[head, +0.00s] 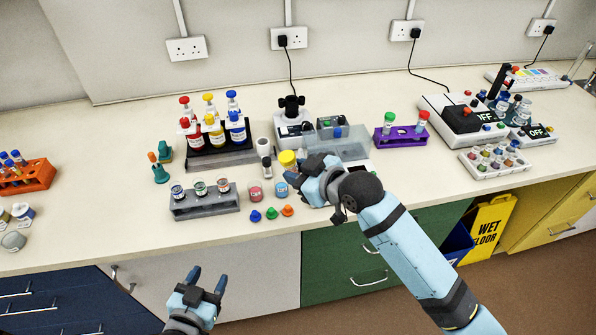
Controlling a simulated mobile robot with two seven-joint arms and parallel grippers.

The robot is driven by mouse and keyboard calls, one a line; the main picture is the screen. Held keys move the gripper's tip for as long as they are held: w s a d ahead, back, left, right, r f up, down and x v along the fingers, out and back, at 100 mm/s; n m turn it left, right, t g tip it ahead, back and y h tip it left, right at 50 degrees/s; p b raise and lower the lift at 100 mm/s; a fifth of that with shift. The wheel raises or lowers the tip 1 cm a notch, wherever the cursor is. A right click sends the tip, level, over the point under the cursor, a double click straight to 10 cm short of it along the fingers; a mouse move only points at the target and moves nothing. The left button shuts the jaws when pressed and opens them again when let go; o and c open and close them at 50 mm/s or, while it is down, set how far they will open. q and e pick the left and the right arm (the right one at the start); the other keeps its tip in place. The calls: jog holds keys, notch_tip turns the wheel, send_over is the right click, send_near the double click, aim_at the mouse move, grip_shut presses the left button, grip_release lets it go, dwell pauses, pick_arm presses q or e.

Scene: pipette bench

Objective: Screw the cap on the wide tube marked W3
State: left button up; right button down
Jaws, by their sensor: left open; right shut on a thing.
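Three wide tubes stand in a grey rack (205,206) left of centre: a left one (177,192), a middle one (200,189) and a right one (223,186). Their marks are too small to read, so I cannot tell which is W3. My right gripper (300,166) is over the bench right of the rack. It is shut on what looks like a yellow cap (287,158), partly hidden by the fingers. A pink cap (255,193) and a blue cap (281,189) lie on the bench nearby. My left gripper (207,281) is open and empty, in front of the bench.
Small blue, green and orange cones (271,213) lie near the front edge. Behind the grey rack stand a dropper-bottle rack (205,160) and a white pipette-like item (264,150). A purple rack (402,139) stands right.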

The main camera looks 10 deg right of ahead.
pick_arm(q)
jog(key=w+d+r+m+t+h, duration=0.1)
jog(key=w+d+r+m+h, duration=0.35)
jog(key=r, duration=0.35)
jog(key=w+d+r+m+t+h, duration=0.1)
jog(key=w+d+r+m+h, duration=0.4)
jog(key=r, duration=0.4)
jog(key=s+d+r+m+g+h, duration=0.1)
jog(key=d+r+m+g+h, duration=0.1)
jog(key=d+r+m+g, duration=0.65)
jog(key=s+d+r+m+g+h, duration=0.1)
jog(key=d+r+m+g+h, duration=0.2)
jog(key=m+g, duration=0.9)
jog(key=w+a+m+t+y, duration=0.4)
jog(key=w+y, duration=0.4)
jog(key=y, duration=0.8)
jog(key=shift+r+y, duration=0.35)
jog(key=shift+r, duration=0.05)
jog(key=shift+d, duration=0.1)
